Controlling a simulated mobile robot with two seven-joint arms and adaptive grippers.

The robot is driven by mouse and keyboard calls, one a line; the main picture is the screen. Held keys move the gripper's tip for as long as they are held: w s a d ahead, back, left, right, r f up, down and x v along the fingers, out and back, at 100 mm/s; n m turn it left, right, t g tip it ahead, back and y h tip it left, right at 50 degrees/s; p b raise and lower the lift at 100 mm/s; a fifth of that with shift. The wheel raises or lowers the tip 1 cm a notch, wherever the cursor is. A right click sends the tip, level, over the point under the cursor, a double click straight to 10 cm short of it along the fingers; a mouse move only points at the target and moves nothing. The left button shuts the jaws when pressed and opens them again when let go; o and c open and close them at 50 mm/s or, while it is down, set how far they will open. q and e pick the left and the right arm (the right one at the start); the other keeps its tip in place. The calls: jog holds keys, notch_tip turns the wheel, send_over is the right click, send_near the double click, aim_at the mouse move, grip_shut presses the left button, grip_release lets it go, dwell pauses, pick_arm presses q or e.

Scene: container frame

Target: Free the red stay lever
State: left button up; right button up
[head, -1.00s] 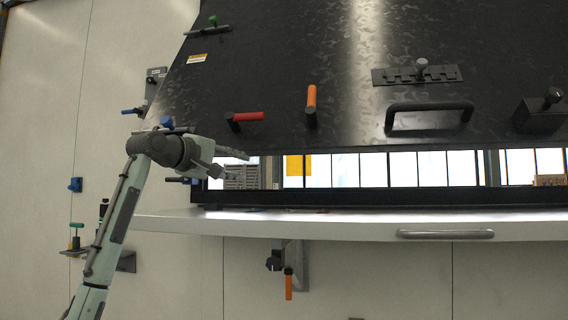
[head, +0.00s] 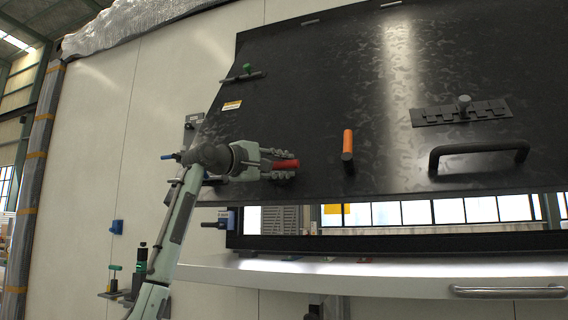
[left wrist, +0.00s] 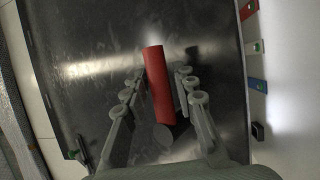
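The red stay lever (head: 287,164) lies roughly level on the black panel. It also shows as a red cylinder in the left wrist view (left wrist: 158,85), with a dark round pivot at its near end. My left gripper (head: 280,164) is at the lever. In the left wrist view its open fingers (left wrist: 158,100) stand on either side of the lever, with a clear gap on the left and the right finger closer. Whether a finger touches it I cannot tell. My right gripper is not in view.
An orange lever (head: 347,146) stands upright just right of my gripper. A black bar handle (head: 478,156) and a slotted latch (head: 462,110) are further right. A green-knobbed latch (head: 244,75) is above left. A white ledge (head: 380,273) runs below the panel.

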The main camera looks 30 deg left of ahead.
pick_arm(q)
grip_shut()
dwell(0.6)
